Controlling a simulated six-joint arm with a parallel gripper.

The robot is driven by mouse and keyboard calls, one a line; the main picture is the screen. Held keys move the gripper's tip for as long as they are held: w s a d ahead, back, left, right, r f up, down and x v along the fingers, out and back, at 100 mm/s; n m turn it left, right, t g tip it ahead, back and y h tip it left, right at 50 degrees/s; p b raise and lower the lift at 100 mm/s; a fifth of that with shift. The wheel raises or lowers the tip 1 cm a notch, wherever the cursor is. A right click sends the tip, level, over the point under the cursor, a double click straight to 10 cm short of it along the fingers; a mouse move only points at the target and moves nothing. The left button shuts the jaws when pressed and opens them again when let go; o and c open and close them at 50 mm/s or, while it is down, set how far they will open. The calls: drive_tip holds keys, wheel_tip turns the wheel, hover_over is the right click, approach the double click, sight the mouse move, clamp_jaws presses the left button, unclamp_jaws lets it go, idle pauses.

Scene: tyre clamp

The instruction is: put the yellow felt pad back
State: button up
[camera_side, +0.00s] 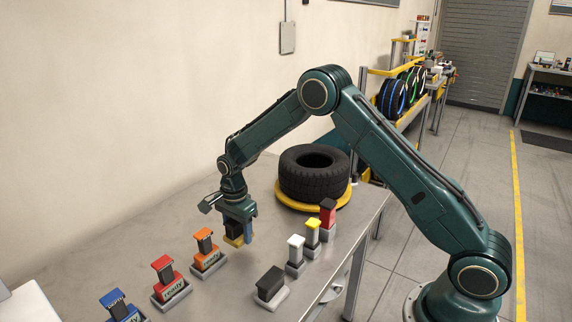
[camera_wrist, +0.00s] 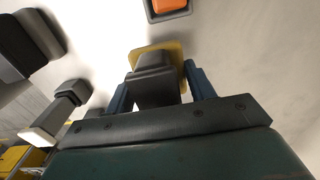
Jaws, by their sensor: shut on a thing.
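My gripper (camera_side: 238,230) is shut on a dark block with a yellow pad (camera_side: 234,241) at its lower end, which I take for the yellow felt pad. In the wrist view the dark block sits between my two blue fingers (camera_wrist: 160,90), and the yellow pad (camera_wrist: 172,50) shows as a flat piece beyond it. The pad is low over the grey table, right of the orange block; I cannot tell whether it touches the surface. My fingers hide part of it in the side view.
Orange (camera_side: 204,240), red (camera_side: 163,268) and blue (camera_side: 114,303) blocks stand in grey holders at left. To the right are a dark block (camera_side: 270,281), white-topped (camera_side: 296,243), yellow-topped (camera_side: 312,225) and red-topped (camera_side: 327,206) blocks. A tyre (camera_side: 314,178) lies on a yellow ring behind.

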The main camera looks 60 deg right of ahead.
sight(239, 239)
drive_tip(key=shift+f, duration=1.85)
drive_tip(key=shift+f, duration=0.1)
drive_tip(key=o, duration=0.9)
drive_tip(key=shift+o, duration=0.2)
wheel_tip(239, 239, up, 11)
drive_tip(key=shift+f, duration=0.1)
drive_tip(key=shift+r, duration=0.75)
